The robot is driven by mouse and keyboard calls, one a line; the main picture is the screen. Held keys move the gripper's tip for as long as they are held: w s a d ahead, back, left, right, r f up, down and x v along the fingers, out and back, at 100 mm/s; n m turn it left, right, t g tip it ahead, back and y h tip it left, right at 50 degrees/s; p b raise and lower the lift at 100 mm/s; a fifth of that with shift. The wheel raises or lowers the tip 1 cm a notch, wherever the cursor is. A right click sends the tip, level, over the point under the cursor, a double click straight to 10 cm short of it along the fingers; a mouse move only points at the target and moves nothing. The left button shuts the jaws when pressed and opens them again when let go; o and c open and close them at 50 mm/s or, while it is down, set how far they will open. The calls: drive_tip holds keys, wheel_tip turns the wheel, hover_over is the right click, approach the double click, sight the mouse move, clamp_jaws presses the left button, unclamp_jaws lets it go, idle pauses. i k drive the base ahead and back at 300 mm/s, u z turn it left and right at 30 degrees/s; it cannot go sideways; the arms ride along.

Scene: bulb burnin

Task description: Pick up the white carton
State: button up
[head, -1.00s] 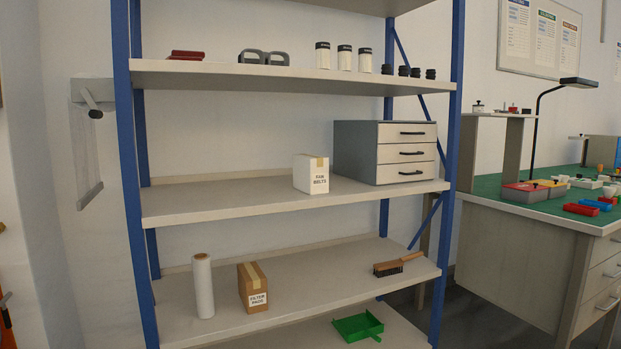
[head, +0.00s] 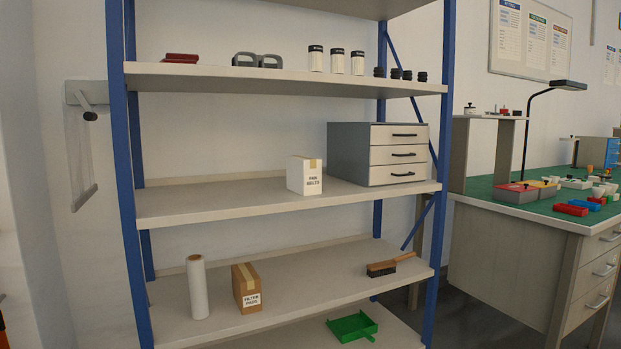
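The white carton (head: 304,176) stands upright on the middle shelf (head: 220,203), near the front edge. It has a tan tape strip on top and a label reading "FAN BELTS". It is just left of a grey drawer unit, with a small gap between them. My gripper is not in view.
The grey drawer unit (head: 376,153) fills the shelf's right part; its left part is bare. Blue uprights (head: 122,190) flank the shelves. Below stand a brown carton (head: 246,287), a white roll (head: 198,287) and a brush (head: 390,265). A green-topped workbench (head: 540,207) is at right.

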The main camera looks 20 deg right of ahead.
sight(304, 173)
drive_tip(key=z, duration=0.55)
drive_tip(key=k, duration=1.25)
drive_tip(key=u, duration=0.1)
drive_tip(key=i, duration=0.5)
drive_tip(key=u, duration=0.85)
drive_tip(key=i, duration=1.5)
drive_tip(key=z, duration=0.8)
